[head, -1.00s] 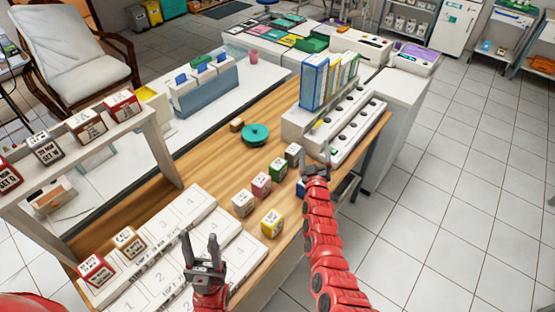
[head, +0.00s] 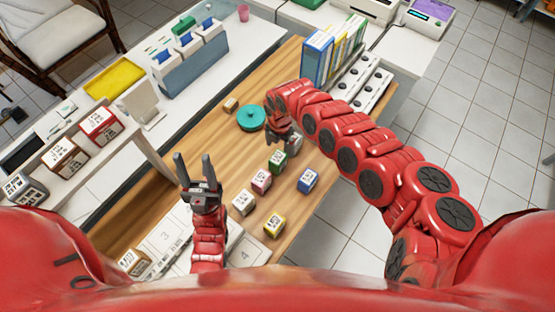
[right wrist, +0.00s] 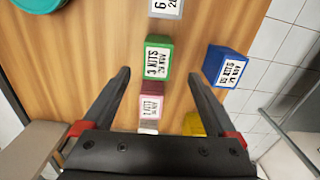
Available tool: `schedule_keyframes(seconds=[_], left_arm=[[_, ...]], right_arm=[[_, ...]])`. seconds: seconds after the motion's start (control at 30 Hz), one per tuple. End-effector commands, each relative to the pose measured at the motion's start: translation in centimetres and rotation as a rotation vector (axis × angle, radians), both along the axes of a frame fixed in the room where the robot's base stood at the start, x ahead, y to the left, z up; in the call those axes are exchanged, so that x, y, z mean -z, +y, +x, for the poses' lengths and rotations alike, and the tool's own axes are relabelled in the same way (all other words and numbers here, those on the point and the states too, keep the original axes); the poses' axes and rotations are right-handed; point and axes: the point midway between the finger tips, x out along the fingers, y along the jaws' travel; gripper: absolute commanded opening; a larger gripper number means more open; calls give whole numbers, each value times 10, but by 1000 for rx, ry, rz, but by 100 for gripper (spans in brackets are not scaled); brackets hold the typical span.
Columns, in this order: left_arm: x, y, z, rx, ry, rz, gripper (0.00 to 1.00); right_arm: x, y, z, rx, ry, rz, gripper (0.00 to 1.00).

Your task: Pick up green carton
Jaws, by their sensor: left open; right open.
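The green carton (head: 277,161) stands on the wooden table, between a pink carton and a grey carton. It also shows in the right wrist view (right wrist: 158,58), its white label facing up, ahead of the fingertips. My right gripper (head: 280,140) hangs over the table close to the green carton, partly hiding the grey carton. In the right wrist view its two fingers (right wrist: 158,75) are spread wide, with nothing held and the pink carton between them lower down. My left gripper (head: 193,160) is open and empty over the table's left side, its fingers pointing away from me.
Near the green carton stand the pink (head: 261,181), blue (head: 307,180), white (head: 243,203), yellow (head: 274,225) and grey (right wrist: 166,8) cartons. A teal round dish (head: 251,118) and a small brown block (head: 230,104) lie farther back. A shelf with boxes stands left.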

Motion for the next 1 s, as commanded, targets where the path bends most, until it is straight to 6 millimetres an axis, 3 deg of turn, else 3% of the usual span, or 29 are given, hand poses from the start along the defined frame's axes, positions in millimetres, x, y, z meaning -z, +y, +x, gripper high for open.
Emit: schedule_keyframes(seconds=[0.07, 0.13, 0.23, 0.57, 0.83, 1.0], left_arm=[[-2, 0, 0, 0, -1, 0, 50], [14, 0, 0, 0, -1, 0, 50], [27, 0, 0, 0, 0, 0, 50], [41, 0, 0, 0, -1, 0, 50], [80, 0, 0, 0, 0, 0, 50], [90, 0, 0, 0, -1, 0, 50]], right_arm=[[15, 2, -2, -1, 2, 1, 92], [38, 1, 0, 2, -2, 2, 92], [57, 1, 0, 1, -3, 1, 92], [72, 1, 1, 2, -7, 1, 92], [112, 7, -2, 3, -6, 3, 92], [118, 6, -1, 3, -7, 1, 92]])
